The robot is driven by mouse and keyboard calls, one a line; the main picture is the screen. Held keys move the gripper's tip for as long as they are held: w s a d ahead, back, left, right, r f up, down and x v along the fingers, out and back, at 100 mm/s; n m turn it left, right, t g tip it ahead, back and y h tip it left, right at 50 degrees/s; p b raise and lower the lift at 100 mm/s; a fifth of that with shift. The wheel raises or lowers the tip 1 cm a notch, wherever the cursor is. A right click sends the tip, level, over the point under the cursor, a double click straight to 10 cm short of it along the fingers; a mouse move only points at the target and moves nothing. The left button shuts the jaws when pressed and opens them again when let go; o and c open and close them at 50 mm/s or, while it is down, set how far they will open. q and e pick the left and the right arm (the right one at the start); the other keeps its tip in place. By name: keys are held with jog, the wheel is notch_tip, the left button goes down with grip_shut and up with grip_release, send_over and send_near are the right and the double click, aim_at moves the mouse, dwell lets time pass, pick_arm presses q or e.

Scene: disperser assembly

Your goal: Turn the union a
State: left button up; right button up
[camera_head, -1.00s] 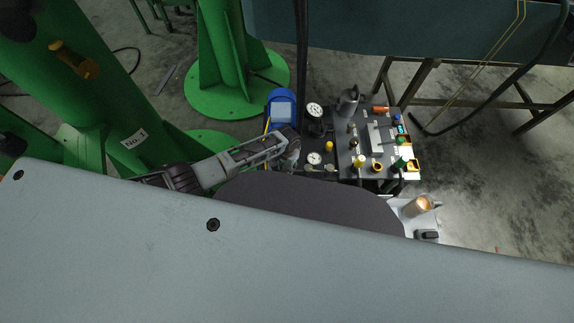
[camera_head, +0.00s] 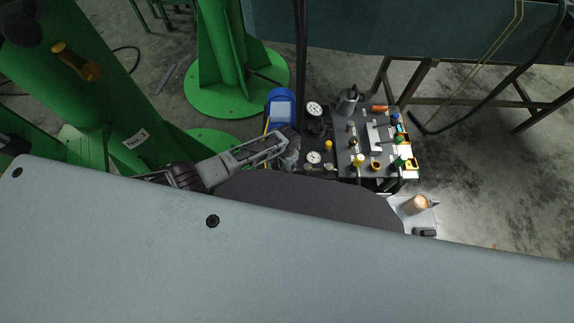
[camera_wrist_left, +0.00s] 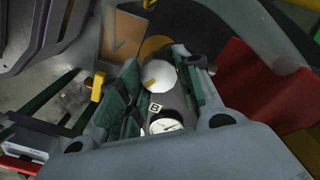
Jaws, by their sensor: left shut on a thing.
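My left gripper (camera_head: 292,152) reaches in from the left and is at the left side of the black equipment panel, beside its gauges. In the left wrist view, the green-padded fingers (camera_wrist_left: 158,90) stand on either side of a round grey part (camera_wrist_left: 160,75) with a pale face and a yellow mark, and are shut on it. I take this part to be the union, but its shape is partly hidden by the fingers. A small lettered tag (camera_wrist_left: 155,107) and a white dial gauge (camera_wrist_left: 165,126) show just below it. My right gripper is not in view.
The black panel (camera_head: 345,150) carries several coloured knobs and fittings. A blue motor-like unit (camera_head: 281,106) stands behind the gripper. Green columns (camera_head: 222,60) rise at the left. A tan cylinder (camera_head: 417,205) is at the lower right. Open floor (camera_head: 480,170) lies to the right.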

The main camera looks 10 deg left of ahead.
pick_arm(q)
jog(key=o, duration=1)
jog(key=shift+a, duration=0.1)
jog(key=shift+r, duration=0.1)
jog(key=shift+r, duration=5.9)
jog(key=shift+s, duration=0.1)
